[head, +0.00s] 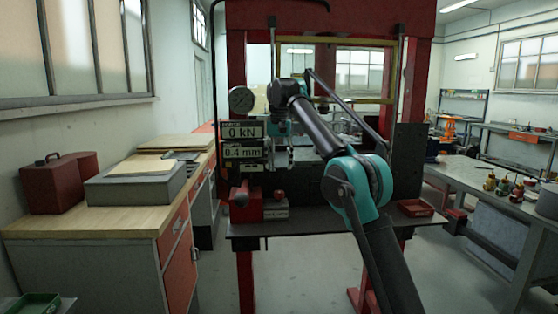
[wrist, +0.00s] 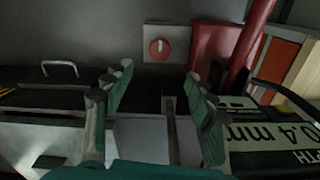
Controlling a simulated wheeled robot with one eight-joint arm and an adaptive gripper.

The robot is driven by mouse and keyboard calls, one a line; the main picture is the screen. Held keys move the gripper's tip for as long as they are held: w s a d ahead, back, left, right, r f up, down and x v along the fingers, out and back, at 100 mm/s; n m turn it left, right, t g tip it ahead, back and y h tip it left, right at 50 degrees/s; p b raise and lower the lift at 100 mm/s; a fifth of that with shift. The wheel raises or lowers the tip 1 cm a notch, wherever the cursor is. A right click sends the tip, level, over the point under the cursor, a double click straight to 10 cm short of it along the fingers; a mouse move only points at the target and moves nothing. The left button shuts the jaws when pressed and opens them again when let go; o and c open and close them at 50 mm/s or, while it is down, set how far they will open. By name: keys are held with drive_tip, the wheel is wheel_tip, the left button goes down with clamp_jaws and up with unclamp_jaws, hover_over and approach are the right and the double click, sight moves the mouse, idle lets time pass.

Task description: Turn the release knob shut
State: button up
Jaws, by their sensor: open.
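The release knob (wrist: 159,48) is a small round red knob with a pale mark, on a square grey plate (wrist: 181,44) in the wrist view. In the head view, the red knob (head: 279,195) shows low on the press, right of the red pump block (head: 247,206). My gripper (wrist: 158,78) is open and empty, its two green fingers spread below the knob in the picture. The fingers look apart from the knob. In the head view, my gripper (head: 277,155) is in front of the press, above the knob, and partly hidden by displays.
The pump's red handle (wrist: 252,42) rises right of the knob. Displays reading 0 kN (head: 241,131) and 0.4 mm (head: 242,152) hang beside my gripper. A red tray (head: 416,208) lies on the press's dark shelf (head: 330,228). A wooden-topped bench (head: 90,222) stands left.

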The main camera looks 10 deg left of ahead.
drive_tip(key=shift+s+r, duration=0.1)
drive_tip(key=shift+r, duration=0.6)
drive_tip(key=w+d+f+t, duration=0.1)
drive_tip(key=d+f, duration=0.4)
drive_tip(key=d, duration=0.7)
drive_tip(key=s+d+f+t, duration=0.1)
drive_tip(key=s+d+f, duration=0.35)
drive_tip(key=d, duration=0.25)
drive_tip(key=s+d+f, duration=0.3)
drive_tip(key=d+f, duration=0.2)
drive_tip(key=d, duration=0.1)
drive_tip(key=s+d+f, duration=0.5)
drive_tip(key=s+f, duration=0.2)
drive_tip(key=s, duration=0.3)
drive_tip(key=s+d+f+m+t, duration=0.1)
drive_tip(key=s+d+f, duration=0.4)
drive_tip(key=s+f, duration=0.3)
drive_tip(key=s+d+f+t, duration=0.1)
drive_tip(key=s+d+f, duration=0.4)
drive_tip(key=s+f, duration=0.3)
drive_tip(key=s, duration=0.3)
drive_tip(key=shift+s+d+m, duration=0.3)
drive_tip(key=shift+s+d, duration=0.1)
